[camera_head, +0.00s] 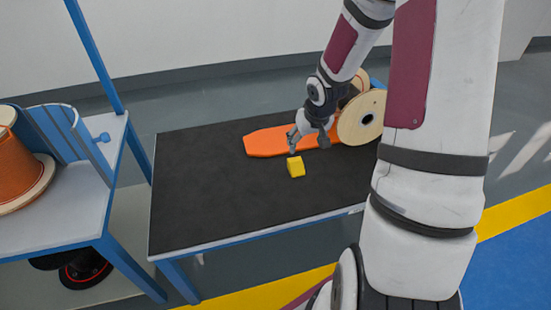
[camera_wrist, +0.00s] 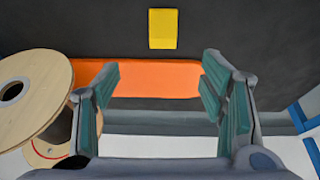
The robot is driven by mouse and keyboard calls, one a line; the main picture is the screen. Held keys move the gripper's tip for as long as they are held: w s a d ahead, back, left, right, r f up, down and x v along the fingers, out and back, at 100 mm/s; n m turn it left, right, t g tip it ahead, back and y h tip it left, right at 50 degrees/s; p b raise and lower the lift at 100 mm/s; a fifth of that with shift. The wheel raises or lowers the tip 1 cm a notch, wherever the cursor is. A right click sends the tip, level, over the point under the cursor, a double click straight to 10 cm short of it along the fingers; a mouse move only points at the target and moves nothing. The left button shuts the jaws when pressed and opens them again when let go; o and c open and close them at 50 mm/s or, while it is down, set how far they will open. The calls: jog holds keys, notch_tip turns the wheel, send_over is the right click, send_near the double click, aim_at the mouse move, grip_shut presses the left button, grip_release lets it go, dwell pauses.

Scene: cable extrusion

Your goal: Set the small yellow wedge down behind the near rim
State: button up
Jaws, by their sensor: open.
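The small yellow wedge (camera_head: 296,167) lies on the dark table top (camera_head: 215,200), on the camera's side of an orange board (camera_head: 265,142). It also shows at the top centre of the wrist view (camera_wrist: 163,29), clear of both fingers. My gripper (camera_head: 307,145) points down over the orange board, beside the wedge. Its two fingers are spread with nothing between them in the wrist view (camera_wrist: 161,76). A wooden spool stands on its rims at the right end of the board. Its near rim (camera_head: 350,128) faces the camera; my arm hides part of the spool.
The left and front of the dark table are clear. A grey table (camera_head: 75,215) with a blue frame at the left holds an orange cable reel (camera_head: 15,170). A blue post (camera_head: 97,55) rises behind it. My arm covers the table's right side.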

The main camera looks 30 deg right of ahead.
jog(key=f, duration=0.2)
jog(key=b, duration=0.3)
send_near(296, 162)
jog(key=x, duration=0.2)
jog(key=shift+w+a+f, duration=0.15)
jog(key=shift+f, duration=0.2)
jog(key=shift+b+x, duration=1.7)
jog(key=shift+x, duration=1.5)
jog(key=c, duration=1.4)
jog(key=shift+o, duration=0.2)
jog(key=shift+r, duration=0.15)
